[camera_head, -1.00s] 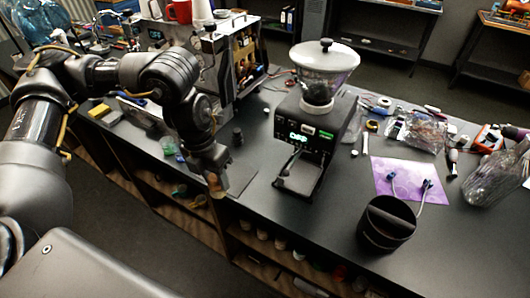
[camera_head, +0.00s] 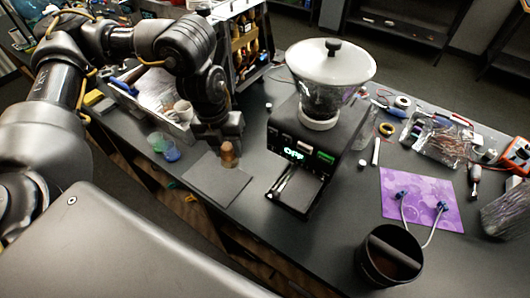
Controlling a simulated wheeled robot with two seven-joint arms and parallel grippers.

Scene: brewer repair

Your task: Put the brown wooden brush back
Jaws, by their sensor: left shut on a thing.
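The brown wooden brush (camera_head: 228,156) is in my left gripper (camera_head: 225,150), which points down and is shut on it. Only a short rounded brown part of the brush shows; the gripper hides the rest. The brush is at the back right part of a flat dark square mat (camera_head: 213,185), left of the grinder. I cannot tell whether the brush touches the mat. My right gripper is not in view.
The grinder (camera_head: 312,140) with a clear hopper stands close on the right. Small cups (camera_head: 165,147) stand left of the mat. A black round bin (camera_head: 389,257) and a purple mat (camera_head: 420,200) with tools lie further right. The counter's front edge is near.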

